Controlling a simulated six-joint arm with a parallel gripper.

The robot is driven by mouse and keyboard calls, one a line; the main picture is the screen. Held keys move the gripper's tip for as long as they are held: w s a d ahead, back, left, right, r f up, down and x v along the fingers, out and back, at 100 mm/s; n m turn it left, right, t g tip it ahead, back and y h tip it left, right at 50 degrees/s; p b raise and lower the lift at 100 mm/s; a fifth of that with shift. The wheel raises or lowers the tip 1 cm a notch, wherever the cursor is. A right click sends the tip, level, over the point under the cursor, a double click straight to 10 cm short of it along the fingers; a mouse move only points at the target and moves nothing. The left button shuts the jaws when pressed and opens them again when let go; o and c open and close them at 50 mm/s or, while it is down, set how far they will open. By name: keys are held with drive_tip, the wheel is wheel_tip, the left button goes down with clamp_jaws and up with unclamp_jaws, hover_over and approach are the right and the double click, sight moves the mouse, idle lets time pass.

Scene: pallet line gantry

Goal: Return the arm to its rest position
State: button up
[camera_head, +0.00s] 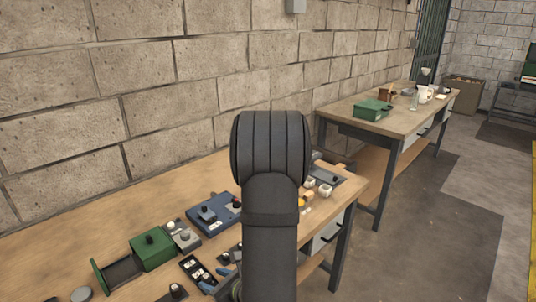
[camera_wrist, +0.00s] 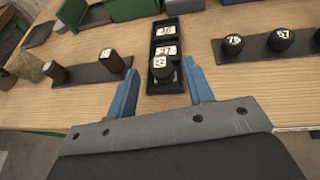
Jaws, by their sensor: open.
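My gripper (camera_wrist: 163,92) shows in the wrist view with its two blue fingers spread apart. It is open, and nothing is held between the fingers. Beyond and between the fingertips is a black tray (camera_wrist: 152,48) with number labels in its compartments. A dark round knob (camera_wrist: 162,69) with a white number label sits in its nearest compartment. In the head view my dark arm stands in the middle and hides part of the workbench (camera_head: 80,240). Only a bit of blue near the arm's lower left may be the gripper there.
A dark strip (camera_wrist: 265,48) with labelled round knobs lies right of the tray, and another strip (camera_wrist: 92,75) with labelled pieces lies left. A green box (camera_head: 152,249) and a blue case (camera_head: 214,213) stand on the bench. A block wall (camera_head: 150,80) runs behind. A second table (camera_head: 390,116) stands farther right.

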drive_tip(key=shift+x, duration=0.95)
drive_tip(key=shift+f, duration=0.15)
drive_tip(key=shift+s+d, duration=0.1)
